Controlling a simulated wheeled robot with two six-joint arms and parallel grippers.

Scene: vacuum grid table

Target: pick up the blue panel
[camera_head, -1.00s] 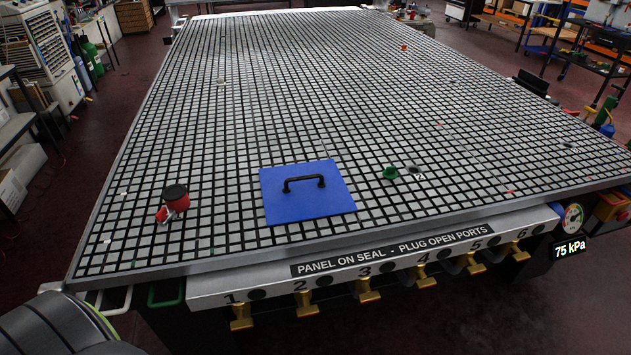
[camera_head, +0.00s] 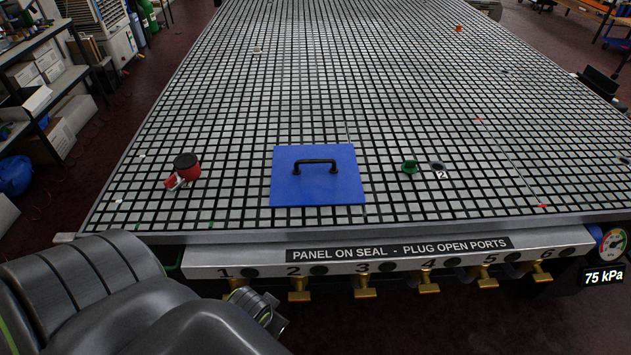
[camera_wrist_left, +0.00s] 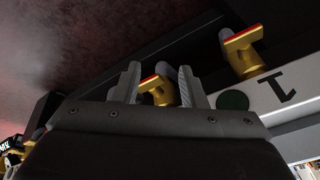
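The blue panel (camera_head: 318,187) lies flat on the grid table near its front edge, with a black handle (camera_head: 315,162) on top. My left arm fills the lower left of the head view, in front of the table and below its surface, well short of the panel. In the left wrist view my left gripper (camera_wrist_left: 160,68) has its two fingers apart. A brass valve (camera_wrist_left: 160,92) shows between and beyond them; I cannot tell how close it is. The panel is out of the wrist view. My right gripper is not in view.
A red and black object (camera_head: 186,168) stands left of the panel; a green plug (camera_head: 410,166) and a dark port (camera_head: 437,166) lie right. Brass valves (camera_head: 365,289) hang under the labelled front rail (camera_head: 400,262). The gauge (camera_head: 612,243) reads 75 kPa.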

